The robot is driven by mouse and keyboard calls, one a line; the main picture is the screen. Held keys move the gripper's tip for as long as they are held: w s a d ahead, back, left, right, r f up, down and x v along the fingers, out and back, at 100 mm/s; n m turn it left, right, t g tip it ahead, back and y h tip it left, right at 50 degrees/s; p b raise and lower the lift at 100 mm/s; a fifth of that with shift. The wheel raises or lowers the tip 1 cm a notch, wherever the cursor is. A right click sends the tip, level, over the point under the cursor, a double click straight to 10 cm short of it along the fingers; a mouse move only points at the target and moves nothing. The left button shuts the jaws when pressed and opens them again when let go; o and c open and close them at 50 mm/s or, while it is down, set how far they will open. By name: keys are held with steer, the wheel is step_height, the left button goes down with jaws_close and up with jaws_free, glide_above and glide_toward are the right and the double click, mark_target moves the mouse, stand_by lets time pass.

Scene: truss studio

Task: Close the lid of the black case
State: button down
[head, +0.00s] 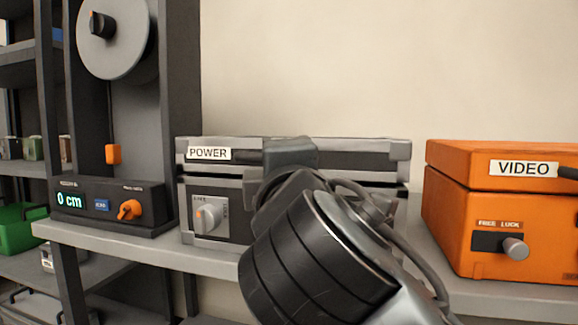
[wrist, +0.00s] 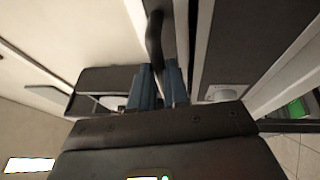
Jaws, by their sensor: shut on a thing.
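The black case (head: 240,227) stands on a grey shelf in the head view, with a knob panel on its front. Its lid (head: 360,160), labelled POWER, lies about level over the body with a thin dark seam between; I cannot tell whether it is fully down. My gripper reaches the case's front from below right, and its fingers are hidden in the head view. In the wrist view my gripper (wrist: 158,72) has its blue-grey fingers shut on a black bar-like handle (wrist: 155,35) at the lid. The case's dark front (wrist: 232,45) shows beside it.
An orange VIDEO case (head: 480,200) stands close on the right, with a dark cable at its label. A dark frame unit with a 0 cm display (head: 115,205) stands on the left. The shelf's front edge (head: 110,242) runs below. The wall behind is bare.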

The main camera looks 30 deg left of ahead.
steer(key=shift+f+b, duration=0.45)
steer(key=shift+f, duration=0.5)
steer(key=c, duration=1.1)
jaws_free()
steer(key=p+v, duration=0.1)
steer(key=v, duration=0.6)
steer(key=shift+s+d+p, duration=0.2)
steer(key=shift+s+p, duration=0.1)
steer(key=shift+f, duration=0.2)
